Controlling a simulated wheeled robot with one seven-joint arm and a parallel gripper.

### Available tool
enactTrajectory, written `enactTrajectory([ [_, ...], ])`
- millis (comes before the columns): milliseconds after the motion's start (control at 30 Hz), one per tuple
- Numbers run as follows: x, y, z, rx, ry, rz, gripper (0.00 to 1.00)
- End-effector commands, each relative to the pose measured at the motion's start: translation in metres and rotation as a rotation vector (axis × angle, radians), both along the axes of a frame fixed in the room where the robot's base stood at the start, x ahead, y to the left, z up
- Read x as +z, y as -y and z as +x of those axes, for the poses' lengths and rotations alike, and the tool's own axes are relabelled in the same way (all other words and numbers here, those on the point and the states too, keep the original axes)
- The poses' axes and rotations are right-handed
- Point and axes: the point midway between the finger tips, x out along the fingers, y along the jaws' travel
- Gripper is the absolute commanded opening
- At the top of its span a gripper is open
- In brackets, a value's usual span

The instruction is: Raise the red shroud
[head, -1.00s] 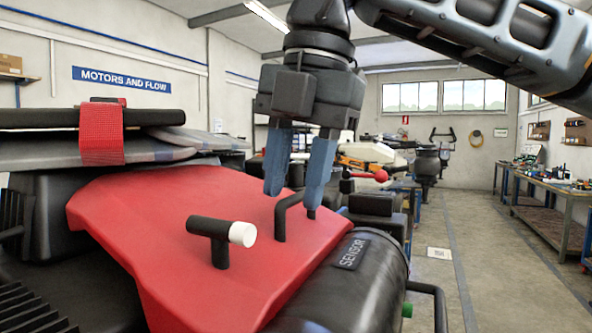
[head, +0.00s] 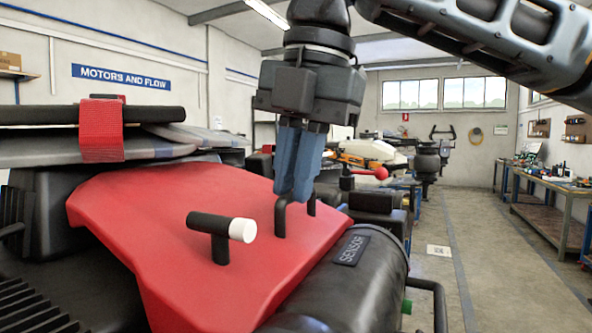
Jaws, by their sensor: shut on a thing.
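The red shroud (head: 170,215) lies as a sloping sheet over the dark body of the drone, with its lower right edge beside the black sensor cylinder. A black bar handle (head: 280,220) stands up from its right side. My gripper (head: 295,192) points down from above with its blue fingers together on the handle's top bar, which they mostly hide. The handle's two posts show on either side of the fingers. A black knob with a white end (head: 242,230) stands on the shroud to the left of the handle.
The black sensor cylinder (head: 375,262) lies at the right of the shroud. A red-knobbed lever (head: 380,173) stands just behind the gripper's right. A red strap (head: 101,130) wraps folded parts at the left. Open floor and a workbench (head: 545,205) are further right.

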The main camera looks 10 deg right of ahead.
Motion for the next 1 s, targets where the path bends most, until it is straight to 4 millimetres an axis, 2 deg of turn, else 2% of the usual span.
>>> enactTrajectory([
  [133, 0.005, 0.000, 0.001, -0.001, 0.002, 0.000, 0.00],
  [233, 0.016, -0.001, 0.002, -0.003, 0.005, -0.001, 0.00],
  [500, 0.069, -0.012, 0.009, -0.004, 0.009, 0.004, 0.00],
  [633, 0.088, -0.017, 0.012, -0.004, 0.009, 0.004, 0.00],
  [767, 0.096, -0.019, 0.013, -0.003, 0.008, 0.003, 0.00],
  [1000, 0.096, -0.020, 0.014, 0.000, 0.005, 0.004, 0.00],
])
